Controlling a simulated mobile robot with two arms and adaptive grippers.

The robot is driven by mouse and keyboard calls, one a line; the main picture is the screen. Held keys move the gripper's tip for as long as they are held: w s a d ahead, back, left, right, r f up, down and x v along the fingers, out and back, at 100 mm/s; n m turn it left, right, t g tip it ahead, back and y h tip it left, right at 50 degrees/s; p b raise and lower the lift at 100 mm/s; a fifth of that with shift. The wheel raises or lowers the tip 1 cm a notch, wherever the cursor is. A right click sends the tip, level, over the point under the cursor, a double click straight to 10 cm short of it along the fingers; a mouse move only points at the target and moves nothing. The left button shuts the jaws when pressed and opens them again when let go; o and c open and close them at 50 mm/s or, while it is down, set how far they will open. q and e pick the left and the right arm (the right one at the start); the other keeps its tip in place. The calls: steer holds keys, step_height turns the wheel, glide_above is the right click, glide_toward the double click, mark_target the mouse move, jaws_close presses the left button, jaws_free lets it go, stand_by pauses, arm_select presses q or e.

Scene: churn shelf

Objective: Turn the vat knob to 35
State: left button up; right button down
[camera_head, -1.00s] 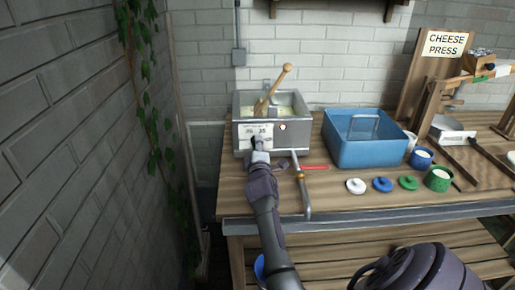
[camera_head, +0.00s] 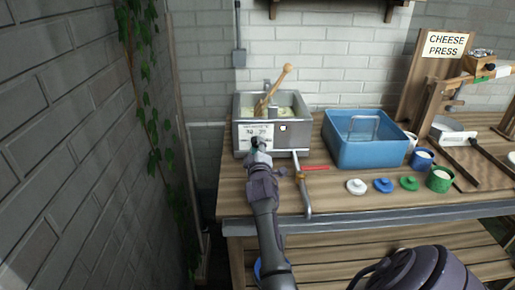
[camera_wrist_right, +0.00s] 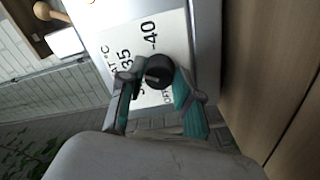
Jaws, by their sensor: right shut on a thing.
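The vat (camera_head: 297,140) is a grey metal box at the back left of the bench, with a white label (camera_head: 262,130) on its front. In the right wrist view the label (camera_wrist_right: 135,38) appears sideways, with 35 and 40 legible and a partly hidden number lower down. The black vat knob (camera_wrist_right: 158,70) sits between the fingers of my right gripper (camera_wrist_right: 160,92), which is shut on it. A small light mark shows on the knob, but its exact setting is unclear. In the head view my right gripper (camera_head: 259,148) reaches the label's lower edge. My left gripper is not in view.
A wooden-handled tool (camera_head: 275,88) stands in the vat. A metal pipe with a red handle (camera_head: 316,168) lies just right of my gripper. A blue basin (camera_head: 362,150), small lids and cups stand further right. A brick wall (camera_head: 65,140) is close on the left.

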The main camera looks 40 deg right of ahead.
steer(key=shift+f, duration=0.1)
steer(key=c, duration=0.8)
jaws_free()
steer(key=v, duration=0.7)
steer(key=shift+s+a, duration=0.2)
